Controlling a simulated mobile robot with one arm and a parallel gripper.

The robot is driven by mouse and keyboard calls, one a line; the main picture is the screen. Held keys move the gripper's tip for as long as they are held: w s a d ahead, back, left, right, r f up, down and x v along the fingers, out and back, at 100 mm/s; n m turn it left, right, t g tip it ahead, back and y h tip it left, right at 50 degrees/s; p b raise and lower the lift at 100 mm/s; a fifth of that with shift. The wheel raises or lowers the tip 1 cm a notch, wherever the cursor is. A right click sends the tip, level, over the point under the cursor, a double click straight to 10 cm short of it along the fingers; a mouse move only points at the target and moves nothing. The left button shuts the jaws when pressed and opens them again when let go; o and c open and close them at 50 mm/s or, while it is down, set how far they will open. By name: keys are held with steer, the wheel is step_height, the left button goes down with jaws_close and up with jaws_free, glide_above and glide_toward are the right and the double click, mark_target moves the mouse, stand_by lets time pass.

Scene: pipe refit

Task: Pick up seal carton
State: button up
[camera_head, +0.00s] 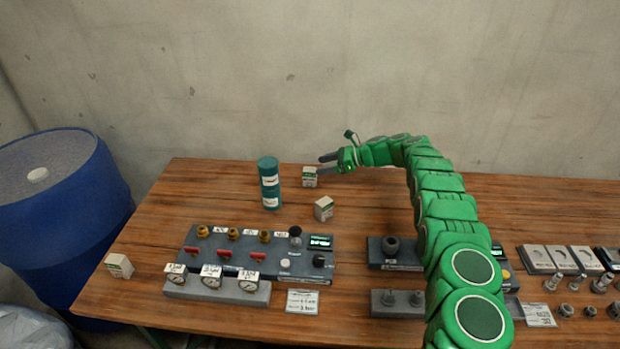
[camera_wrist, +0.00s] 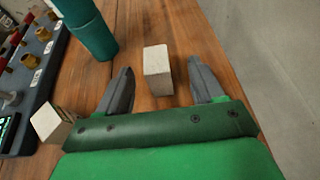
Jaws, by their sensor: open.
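Three small white cartons with green print stand on the wooden table. One carton (camera_head: 309,176) is at the back, just right of the teal cans; in the wrist view this carton (camera_wrist: 157,70) stands ahead of and between my open fingers, apart from both. A second carton (camera_head: 324,208) is a little nearer the front; it also shows at the left in the wrist view (camera_wrist: 52,124), outside the fingers. A third carton (camera_head: 119,266) is at the table's left edge. My gripper (camera_head: 330,163) is open and empty, low over the table, pointing left. I cannot tell which carton is the seal carton.
Two stacked teal cans (camera_head: 269,184) stand left of the back carton. A grey valve panel (camera_head: 262,262) with knobs and gauges lies in front. Fittings and trays (camera_head: 538,260) are at the right. A blue barrel (camera_head: 60,215) stands left of the table, and a concrete wall (camera_head: 300,70) is behind.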

mark_target(306, 174)
steer(key=shift+f, duration=0.7)
steer(key=shift+s+f+x, duration=0.15)
steer(key=shift+s+x, duration=0.05)
steer(key=shift+x, duration=1.75)
steer(key=shift+s+f+x, duration=0.15)
steer(key=shift+x, duration=1.85)
steer(key=shift+d, duration=0.1)
steer(key=shift+c, duration=0.3)
steer(key=c, duration=1)
steer(key=shift+r, duration=0.2)
